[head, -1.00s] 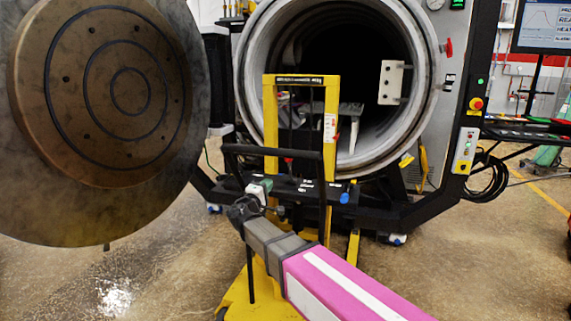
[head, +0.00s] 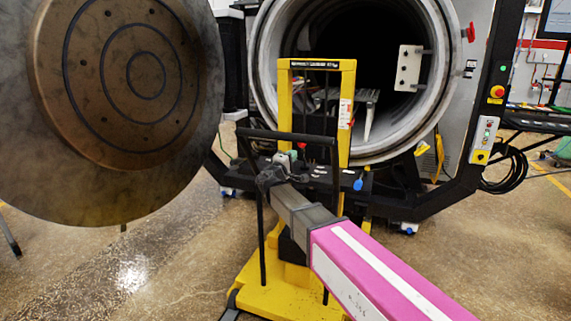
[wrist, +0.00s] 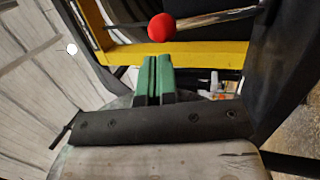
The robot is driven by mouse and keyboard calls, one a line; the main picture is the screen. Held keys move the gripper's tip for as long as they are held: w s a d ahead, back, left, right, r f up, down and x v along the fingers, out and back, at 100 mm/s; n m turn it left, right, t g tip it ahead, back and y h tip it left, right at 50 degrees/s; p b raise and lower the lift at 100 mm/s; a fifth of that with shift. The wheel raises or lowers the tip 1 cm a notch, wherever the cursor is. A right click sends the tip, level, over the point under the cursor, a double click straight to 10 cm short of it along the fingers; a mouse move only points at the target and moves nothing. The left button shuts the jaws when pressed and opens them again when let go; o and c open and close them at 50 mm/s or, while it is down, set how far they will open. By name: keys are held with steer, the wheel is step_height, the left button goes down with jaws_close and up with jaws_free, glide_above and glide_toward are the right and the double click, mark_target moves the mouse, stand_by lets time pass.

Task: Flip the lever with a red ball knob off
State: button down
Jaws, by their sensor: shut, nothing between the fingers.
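The red ball knob (wrist: 161,27) shows at the top of the wrist view, on the end of a thin lever rod that runs to the right. My gripper (wrist: 158,62) has its green fingers shut together with nothing between them. The fingertips appear just below the knob in that view; whether they touch it, I cannot tell. In the head view my gripper (head: 287,158) is at the yellow lift truck's mast, and a small red spot beside it (head: 301,146) looks like the knob, mostly hidden.
The yellow lift truck (head: 285,297) has a black push handle (head: 290,136) close around my arm. The open round furnace chamber (head: 270,60) is behind it. The large furnace door (head: 60,190) hangs at the left. Open floor (head: 150,290) lies at the front left.

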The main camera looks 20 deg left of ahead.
mark_target(299, 144)
steer(key=shift+x, duration=2.45)
steer(key=shift+w+r+g, duration=0.65)
steer(key=shift+w+g, duration=0.05)
steer(key=shift+w, duration=0.2)
steer(key=shift+w+d+r, duration=0.1)
steer(key=shift+w+r, duration=0.2)
steer(key=shift+w, duration=0.4)
steer(key=shift+w+d+r, duration=0.1)
steer(key=shift+w+r, duration=0.2)
steer(key=shift+w, duration=0.4)
steer(key=shift+w+r, duration=0.3)
steer(key=shift+w, duration=0.35)
steer(key=shift+w+r+g+y, duration=0.2)
steer(key=shift+w+g+y, duration=0.1)
steer(key=shift+w+g, duration=0.25)
steer(key=shift+n+g, duration=0.25)
steer(key=shift+n, duration=0.05)
steer(key=shift+a+x, duration=0.15)
steer(key=shift+x, duration=1.05)
steer(key=shift+a+x, duration=0.2)
steer(key=shift+x, duration=0.95)
steer(key=shift+a+x, duration=0.15)
steer(key=shift+x, duration=1.05)
